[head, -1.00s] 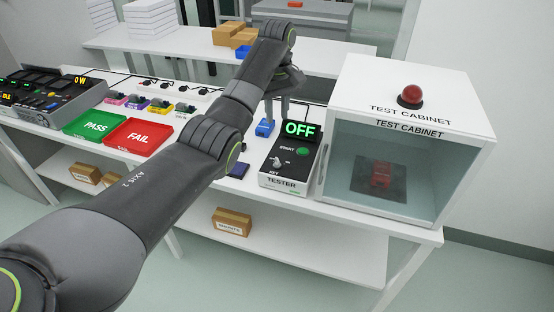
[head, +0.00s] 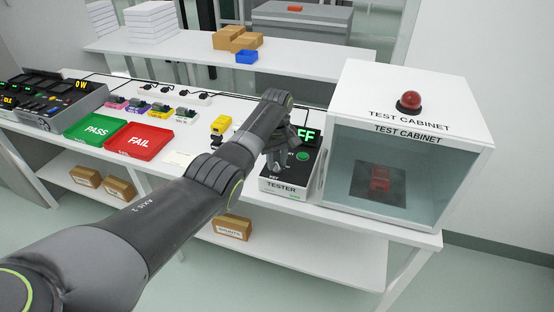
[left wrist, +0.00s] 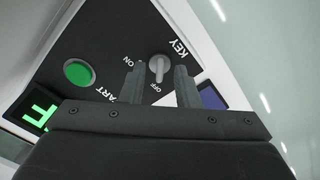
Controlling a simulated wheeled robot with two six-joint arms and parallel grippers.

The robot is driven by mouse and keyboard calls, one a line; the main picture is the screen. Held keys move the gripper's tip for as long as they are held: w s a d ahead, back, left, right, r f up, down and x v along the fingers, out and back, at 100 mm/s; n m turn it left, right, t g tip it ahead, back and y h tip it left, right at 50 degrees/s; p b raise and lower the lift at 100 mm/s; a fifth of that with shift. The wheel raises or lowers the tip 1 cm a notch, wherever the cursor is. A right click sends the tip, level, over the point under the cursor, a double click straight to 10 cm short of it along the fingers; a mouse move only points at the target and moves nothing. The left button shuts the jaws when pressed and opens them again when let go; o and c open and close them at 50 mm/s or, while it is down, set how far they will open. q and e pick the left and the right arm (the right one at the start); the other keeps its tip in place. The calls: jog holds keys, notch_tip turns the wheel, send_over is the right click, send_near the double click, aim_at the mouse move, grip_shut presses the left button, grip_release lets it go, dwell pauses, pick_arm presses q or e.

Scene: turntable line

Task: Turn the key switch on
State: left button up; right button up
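The tester (head: 282,185) is a black-topped box with a green START button (head: 302,156) and a lit display (head: 306,135); its visible letters are FF, the rest hidden behind my arm. In the left wrist view the grey key switch (left wrist: 158,68) stands on the black panel beside ON and OFF labels, its handle pointing towards OFF. My left gripper (left wrist: 159,84) is open, with one finger on each side of the key and gaps showing. In the head view, my left gripper (head: 275,162) is low over the tester and hides the key. My right gripper is not in view.
The test cabinet (head: 480,160), with a red dome light (head: 410,99) on top, stands close to the tester's right. A red FAIL tray (head: 163,150), a green PASS tray (head: 85,140) and a yellow device (head: 221,124) are to the left.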

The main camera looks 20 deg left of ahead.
pick_arm(q)
jog(key=shift+c, duration=0.2)
grip_shut()
jog(key=shift+r+m, duration=0.1)
jog(key=shift+m, duration=0.2)
jog(key=shift+r+m+p, duration=0.1)
jog(key=shift+m+p, duration=0.75)
jog(key=shift+m, duration=0.05)
jog(key=m+p, duration=0.1)
jog(key=m, duration=0.2)
jog(key=shift+m, duration=0.3)
jog(key=m+p, duration=0.1)
jog(key=m, duration=0.9)
jog(key=shift+w+m+p, duration=0.1)
jog(key=shift+m+p, duration=0.2)
jog(key=shift+p, duration=0.1)
